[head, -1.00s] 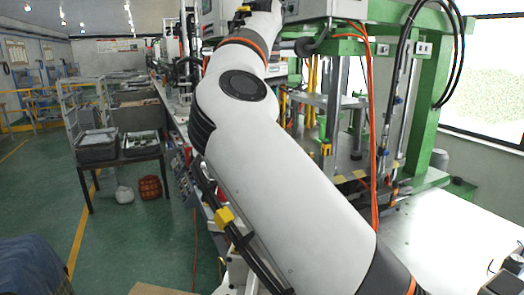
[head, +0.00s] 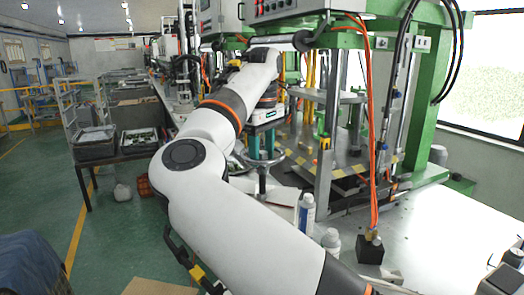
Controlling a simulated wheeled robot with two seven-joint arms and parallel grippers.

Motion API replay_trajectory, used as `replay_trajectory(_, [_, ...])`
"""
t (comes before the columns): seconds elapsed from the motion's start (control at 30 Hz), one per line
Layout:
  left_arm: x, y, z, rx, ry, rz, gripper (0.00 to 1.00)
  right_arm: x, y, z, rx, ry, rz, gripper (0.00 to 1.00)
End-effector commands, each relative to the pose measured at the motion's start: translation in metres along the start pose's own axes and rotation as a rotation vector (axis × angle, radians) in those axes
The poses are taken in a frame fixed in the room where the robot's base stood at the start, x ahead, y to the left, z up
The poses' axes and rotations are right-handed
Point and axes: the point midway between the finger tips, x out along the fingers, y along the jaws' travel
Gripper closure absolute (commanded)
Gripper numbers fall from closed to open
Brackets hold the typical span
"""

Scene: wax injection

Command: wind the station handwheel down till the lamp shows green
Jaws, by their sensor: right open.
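The station handwheel (head: 279,160) is a grey metal wheel on an upright post, left of the green press frame. My right gripper (head: 261,154) points down over it, with two teal fingers spread apart. The fingertips are at about the wheel's height; I cannot tell whether they touch it. My forearm hides the wheel's left part. No lamp showing green can be made out. My left gripper is not in view.
A control box (head: 285,10) with red buttons hangs above my wrist. White bottles (head: 306,213) and a black block (head: 370,249) with orange hoses stand on the bench right of my arm. A table with black bins (head: 94,147) stands at the left.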

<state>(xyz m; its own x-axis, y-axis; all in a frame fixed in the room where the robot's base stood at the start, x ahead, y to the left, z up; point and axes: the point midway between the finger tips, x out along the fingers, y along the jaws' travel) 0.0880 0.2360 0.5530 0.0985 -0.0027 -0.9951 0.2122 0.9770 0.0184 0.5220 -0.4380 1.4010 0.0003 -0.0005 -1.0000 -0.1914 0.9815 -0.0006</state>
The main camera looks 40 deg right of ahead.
Motion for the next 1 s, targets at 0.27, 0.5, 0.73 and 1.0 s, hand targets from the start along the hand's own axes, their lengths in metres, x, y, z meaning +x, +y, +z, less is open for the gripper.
replay_trajectory(0.27, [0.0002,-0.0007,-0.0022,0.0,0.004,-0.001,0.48,0.0,0.0,0.0001,0.0,0.0,0.0,0.7])
replay_trajectory(0.5, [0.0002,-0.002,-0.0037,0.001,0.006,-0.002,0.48,-0.0002,-0.0001,0.0,0.0,0.0,0.0,1.0])
replay_trajectory(0.73, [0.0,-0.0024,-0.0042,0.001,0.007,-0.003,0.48,-0.0004,-0.0001,0.0001,-0.032,0.0,0.0,1.0])
replay_trajectory(1.0, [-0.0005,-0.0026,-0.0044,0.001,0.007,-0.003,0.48,-0.0007,0.0,0.0003,-0.185,-0.001,0.0,1.0])
